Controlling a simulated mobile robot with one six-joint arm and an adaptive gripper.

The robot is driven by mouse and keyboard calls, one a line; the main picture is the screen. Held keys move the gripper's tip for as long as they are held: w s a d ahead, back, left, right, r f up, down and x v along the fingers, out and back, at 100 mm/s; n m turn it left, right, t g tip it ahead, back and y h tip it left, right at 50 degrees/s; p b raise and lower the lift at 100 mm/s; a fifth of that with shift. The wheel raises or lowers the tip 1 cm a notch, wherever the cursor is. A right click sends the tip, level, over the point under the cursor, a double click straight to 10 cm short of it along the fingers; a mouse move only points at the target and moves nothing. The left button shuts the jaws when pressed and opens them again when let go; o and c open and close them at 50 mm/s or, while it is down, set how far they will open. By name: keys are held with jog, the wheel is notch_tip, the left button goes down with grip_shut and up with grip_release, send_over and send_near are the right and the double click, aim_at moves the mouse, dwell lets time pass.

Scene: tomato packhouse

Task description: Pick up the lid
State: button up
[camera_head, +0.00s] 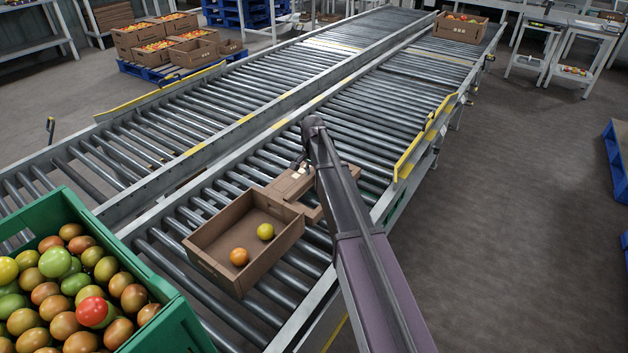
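A brown cardboard lid (291,184) lies on the near roller conveyor, just behind and right of an open brown box (222,265). My arm crosses in front of the lid, so its middle is hidden; parts of it show on both sides of the arm. The box holds one orange tomato (239,256) and one yellow tomato (265,231). Only a small dark part of my gripper (302,164) shows beside the arm's end, over the lid's far side. Its fingers are hidden, and I cannot tell whether they touch the lid.
A green crate (165,318) full of mixed tomatoes stands at the lower left. A yellow side rail (427,137) edges the conveyor on the right. A filled box (460,28) sits at the conveyor's far end. The rollers beyond the lid are clear.

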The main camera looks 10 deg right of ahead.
grip_shut()
jog(key=shift+r, duration=0.1)
notch_tip(320, 180, up, 10)
jog(key=p, duration=1)
dwell(0.8)
notch_tip(320, 180, up, 38)
jog(key=p, duration=3.9)
send_over(313, 174)
jog(key=shift+w+r, duration=0.1)
jog(key=shift+r, duration=0.1)
